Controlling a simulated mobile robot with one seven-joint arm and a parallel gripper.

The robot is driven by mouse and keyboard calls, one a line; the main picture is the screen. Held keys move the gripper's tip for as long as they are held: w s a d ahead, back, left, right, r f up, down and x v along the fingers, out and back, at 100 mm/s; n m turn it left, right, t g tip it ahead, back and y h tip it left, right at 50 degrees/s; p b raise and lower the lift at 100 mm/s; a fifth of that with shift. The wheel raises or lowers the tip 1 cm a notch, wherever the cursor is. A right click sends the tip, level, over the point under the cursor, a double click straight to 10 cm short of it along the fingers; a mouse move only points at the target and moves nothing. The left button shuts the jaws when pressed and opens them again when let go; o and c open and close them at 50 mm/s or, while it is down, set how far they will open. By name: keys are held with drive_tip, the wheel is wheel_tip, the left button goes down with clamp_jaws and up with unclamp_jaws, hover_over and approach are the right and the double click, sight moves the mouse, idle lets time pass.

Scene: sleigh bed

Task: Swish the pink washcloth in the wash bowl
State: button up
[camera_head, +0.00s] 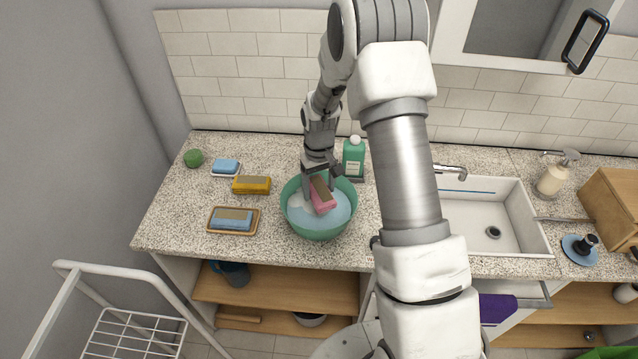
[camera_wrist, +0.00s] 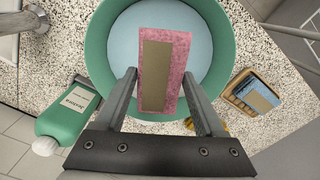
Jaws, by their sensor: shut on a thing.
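The pink washcloth (camera_head: 323,204) is a thick pink block with a brown patch on top. It is between the fingers of my gripper (camera_head: 320,184), which is shut on it. The green wash bowl (camera_head: 320,234) stands on the speckled counter and holds pale blue liquid (camera_head: 340,212). In the wrist view the washcloth (camera_wrist: 178,95) is between the fingers of my gripper (camera_wrist: 161,82), over the bowl (camera_wrist: 98,52). In the head view the washcloth is within the rim. I cannot tell how deep its lower edge reaches.
A green bottle (camera_head: 353,158) stands close behind the bowl on the right. A yellow block (camera_head: 251,185) and a blue block on a tan tray (camera_head: 232,220) lie to the left. The sink (camera_head: 510,225) is at the right, beyond my arm. The counter's front-left is clear.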

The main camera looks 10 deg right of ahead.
drive_tip(key=shift+f+b, duration=1.8)
drive_tip(key=shift+f, duration=2)
drive_tip(key=shift+a, duration=0.1)
drive_tip(key=shift+a, duration=0.65)
drive_tip(key=shift+d, duration=0.15)
drive_tip(key=shift+d+b, duration=0.55)
drive_tip(key=shift+d, duration=0.85)
drive_tip(key=shift+a, duration=0.15)
